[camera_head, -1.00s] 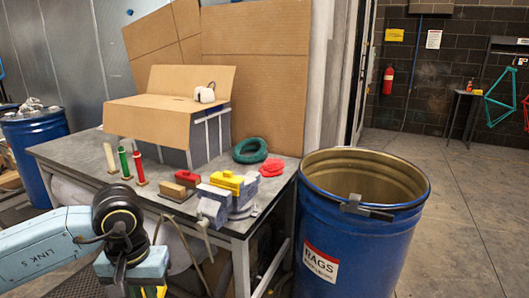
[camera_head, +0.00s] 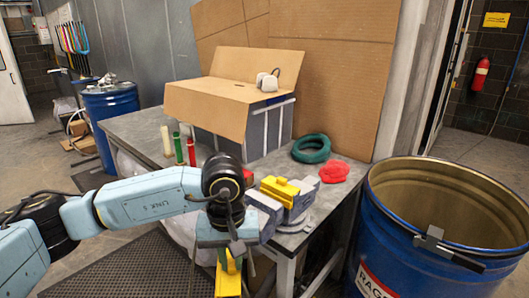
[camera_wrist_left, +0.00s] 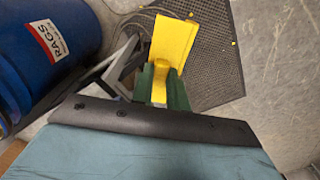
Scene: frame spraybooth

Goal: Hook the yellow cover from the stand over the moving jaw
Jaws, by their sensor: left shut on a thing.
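My left gripper (camera_head: 231,262) is shut on a yellow cover (camera_head: 229,285) and holds it low, in front of the bench. In the left wrist view, the cover (camera_wrist_left: 176,42) sits between the green fingers (camera_wrist_left: 163,85) and sticks out past them. The grey-blue vise (camera_head: 262,207) is on the bench's front corner, just right of and beyond my left wrist. Another yellow cover (camera_head: 281,190) sits on its far jaw; the near jaw looks bare. My arm hides part of the vise and the stand area. My right gripper is not in view.
The bench (camera_head: 140,128) carries a cardboard-covered box (camera_head: 225,100), coloured tubes (camera_head: 178,148), a green coil (camera_head: 311,148) and a red rag (camera_head: 334,172). A blue rags barrel (camera_head: 400,250) stands right of the bench. A dark mat (camera_wrist_left: 215,65) lies on the floor below.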

